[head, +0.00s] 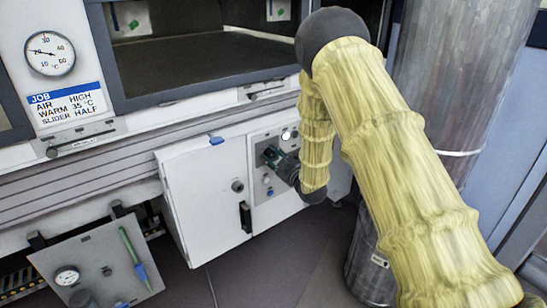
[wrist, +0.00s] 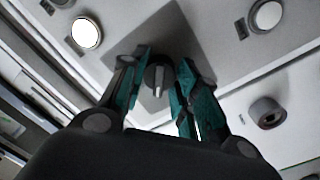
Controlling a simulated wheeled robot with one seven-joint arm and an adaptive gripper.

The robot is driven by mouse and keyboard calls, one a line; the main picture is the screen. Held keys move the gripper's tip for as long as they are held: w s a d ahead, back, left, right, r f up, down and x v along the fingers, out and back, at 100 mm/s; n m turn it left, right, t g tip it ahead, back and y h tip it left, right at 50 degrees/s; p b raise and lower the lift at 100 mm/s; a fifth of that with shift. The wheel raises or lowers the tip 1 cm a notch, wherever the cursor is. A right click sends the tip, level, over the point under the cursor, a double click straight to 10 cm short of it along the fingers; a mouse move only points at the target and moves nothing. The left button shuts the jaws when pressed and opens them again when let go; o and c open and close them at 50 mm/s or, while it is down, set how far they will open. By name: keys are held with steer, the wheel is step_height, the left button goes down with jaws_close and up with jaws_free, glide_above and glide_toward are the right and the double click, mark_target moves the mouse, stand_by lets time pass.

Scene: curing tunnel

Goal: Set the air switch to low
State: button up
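A dark rotary knob (wrist: 158,77) with a pale pointer bar sits on the light control panel in the wrist view; its label is not readable, so I cannot tell whether it is the air switch or how it is set. My gripper (wrist: 165,66) is open, with one teal finger on each side of this knob.
The job card (head: 66,103) reads AIR HIGH, WARM 35 °C, SLIDER HALF. A dial gauge (head: 50,54) is above it. Another round knob (wrist: 267,112) and white round lamps (wrist: 86,33) are near my fingers. A white cabinet door (head: 205,205) stands left of the panel.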

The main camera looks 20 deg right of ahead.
stand_by(0.3)
steer(key=m+p, duration=0.3)
steer(key=shift+r+m, duration=0.2)
steer(key=shift+m, duration=0.1)
steer(key=m+p, duration=0.3)
steer(key=m, duration=0.2)
steer(key=shift+f+m+g, duration=0.1)
steer(key=shift+m+g, duration=0.3)
steer(key=o, duration=1)
steer(key=shift+o, duration=0.2)
steer(key=v, duration=1.2)
